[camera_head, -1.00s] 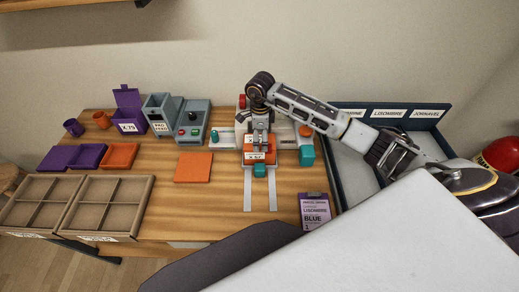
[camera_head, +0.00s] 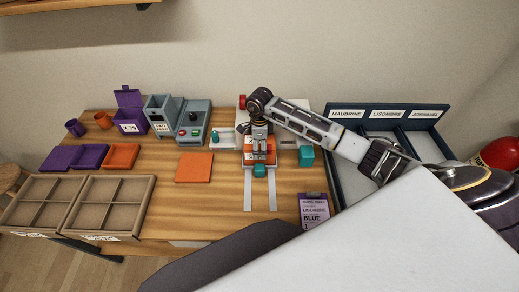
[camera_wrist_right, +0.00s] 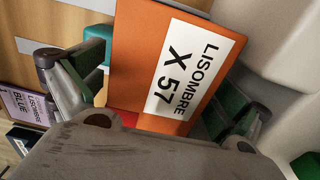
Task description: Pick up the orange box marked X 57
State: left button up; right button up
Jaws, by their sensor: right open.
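The orange box (camera_wrist_right: 170,45) has a white label reading LISOMBRE X 57 in the right wrist view. In the head view the box (camera_head: 248,158) sits on the white press at the middle of the table, partly hidden by my right gripper. My right gripper (camera_head: 259,153) points down over it. In the right wrist view my right gripper (camera_wrist_right: 158,98) is open, with one green-padded finger on each side of the box. I cannot tell if either finger touches it. My left gripper is not in view.
Teal blocks (camera_head: 307,156) sit around the press. An orange plate (camera_head: 194,167) lies to its left, near a grey machine (camera_head: 192,122) and a purple box marked X 79 (camera_head: 130,121). A labelled blue-edged tray (camera_head: 338,160) stands right. A purple order card (camera_head: 314,209) lies in front.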

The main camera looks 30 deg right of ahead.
jog(key=shift+f, duration=1.15)
jog(key=shift+c, duration=0.3)
jog(key=c, duration=1.2)
